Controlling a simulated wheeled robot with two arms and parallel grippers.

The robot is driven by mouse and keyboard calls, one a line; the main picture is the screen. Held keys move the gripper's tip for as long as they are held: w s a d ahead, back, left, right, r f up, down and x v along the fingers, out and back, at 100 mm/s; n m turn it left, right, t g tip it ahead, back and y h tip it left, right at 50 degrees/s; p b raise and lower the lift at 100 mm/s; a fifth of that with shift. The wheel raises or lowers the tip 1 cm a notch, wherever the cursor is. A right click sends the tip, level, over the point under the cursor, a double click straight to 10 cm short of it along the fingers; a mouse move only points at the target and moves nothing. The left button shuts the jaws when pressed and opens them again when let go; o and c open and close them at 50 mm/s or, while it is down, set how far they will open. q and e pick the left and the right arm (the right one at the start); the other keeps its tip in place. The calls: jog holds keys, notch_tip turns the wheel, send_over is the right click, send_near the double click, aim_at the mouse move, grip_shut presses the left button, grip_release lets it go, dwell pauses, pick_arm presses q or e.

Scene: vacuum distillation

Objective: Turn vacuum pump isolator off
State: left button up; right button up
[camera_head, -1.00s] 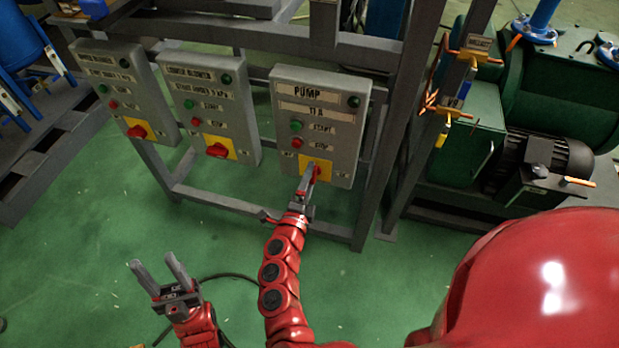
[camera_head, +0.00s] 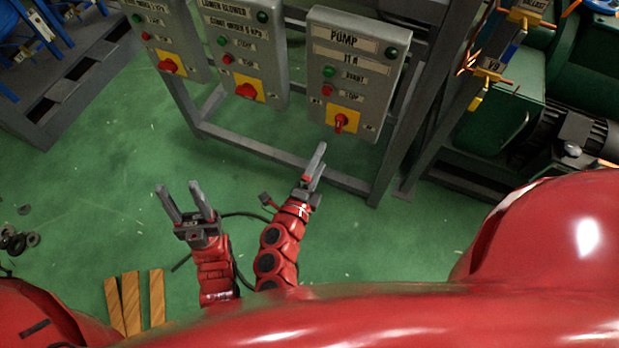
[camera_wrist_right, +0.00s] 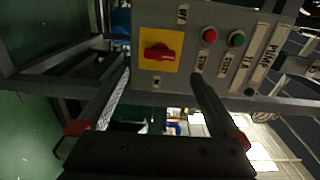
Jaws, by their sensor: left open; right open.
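The grey pump box (camera_head: 384,78) is labelled "PUMP" and carries a green and a red button. Its red isolator knob (camera_head: 341,122) sits on a yellow plate, with its handle along the box's vertical. In the right wrist view the knob (camera_wrist_right: 158,53) lies beyond the fingers, between them and nothing touching it. My right gripper (camera_head: 316,165) is open and empty, below and in front of the knob. My left gripper (camera_head: 184,203) is open and empty, lower left over the floor.
Two similar boxes (camera_head: 238,50) stand left, their red knobs turned across. The grey frame (camera_head: 290,162) runs below the boxes. Green machinery (camera_head: 500,115) is at right.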

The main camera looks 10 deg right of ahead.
jog(key=v, duration=0.6)
jog(key=shift+s, duration=0.1)
dwell(0.3)
